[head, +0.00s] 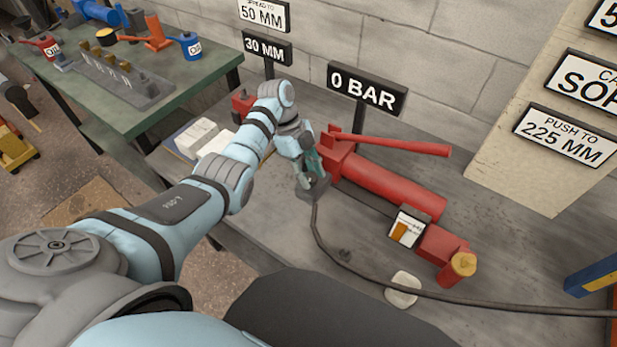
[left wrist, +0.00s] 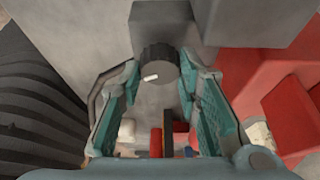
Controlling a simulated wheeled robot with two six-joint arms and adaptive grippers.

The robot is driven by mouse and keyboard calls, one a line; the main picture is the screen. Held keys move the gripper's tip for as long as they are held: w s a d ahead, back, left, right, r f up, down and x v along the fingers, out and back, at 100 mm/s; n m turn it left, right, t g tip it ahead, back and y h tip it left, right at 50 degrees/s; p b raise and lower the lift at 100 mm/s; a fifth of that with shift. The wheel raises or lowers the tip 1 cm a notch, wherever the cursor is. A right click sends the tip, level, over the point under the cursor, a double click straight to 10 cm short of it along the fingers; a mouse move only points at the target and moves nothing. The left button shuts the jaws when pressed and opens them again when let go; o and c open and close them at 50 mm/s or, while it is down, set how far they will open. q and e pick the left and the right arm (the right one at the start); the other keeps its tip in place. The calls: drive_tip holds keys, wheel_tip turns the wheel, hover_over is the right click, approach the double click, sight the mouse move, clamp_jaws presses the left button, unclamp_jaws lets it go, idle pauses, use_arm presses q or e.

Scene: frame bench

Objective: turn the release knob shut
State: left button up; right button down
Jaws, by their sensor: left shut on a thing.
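A red hand pump (head: 390,183) lies on the grey bench with its long red lever (head: 390,145) above the body. The release knob (left wrist: 160,62) is a dark, ridged round knob with a white mark, beside a grey block at the pump's end. In the left wrist view, my left gripper (left wrist: 160,77) has its teal fingers on either side of the knob, shut on it. In the head view, the left gripper (head: 312,172) is at the left end of the pump and hides the knob. My right gripper is out of view.
A sign reading 0 BAR (head: 367,91) stands behind the pump. A black hose (head: 345,268) runs along the bench in front of it. A pale lump (head: 403,290) lies near the hose. A green table (head: 95,110) with tools stands at the back left.

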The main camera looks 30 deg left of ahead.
use_arm(q)
drive_tip(key=m+g+b, duration=0.1)
drive_tip(key=m+b, duration=0.2)
drive_tip(key=shift+w+f+y, duration=0.1)
drive_tip(key=shift+f+y, duration=0.05)
drive_tip(key=shift+y, duration=0.15)
drive_tip(key=shift+m+g+b, duration=0.3)
drive_tip(key=shift+m+b, duration=0.5)
drive_tip(key=shift+m, duration=0.2)
drive_tip(key=shift+r, duration=0.2)
drive_tip(key=o, duration=1.1)
drive_tip(key=shift+o, duration=0.2)
drive_tip(key=v, duration=0.7)
drive_tip(key=shift+r, duration=0.25)
drive_tip(key=shift+w, duration=0.1)
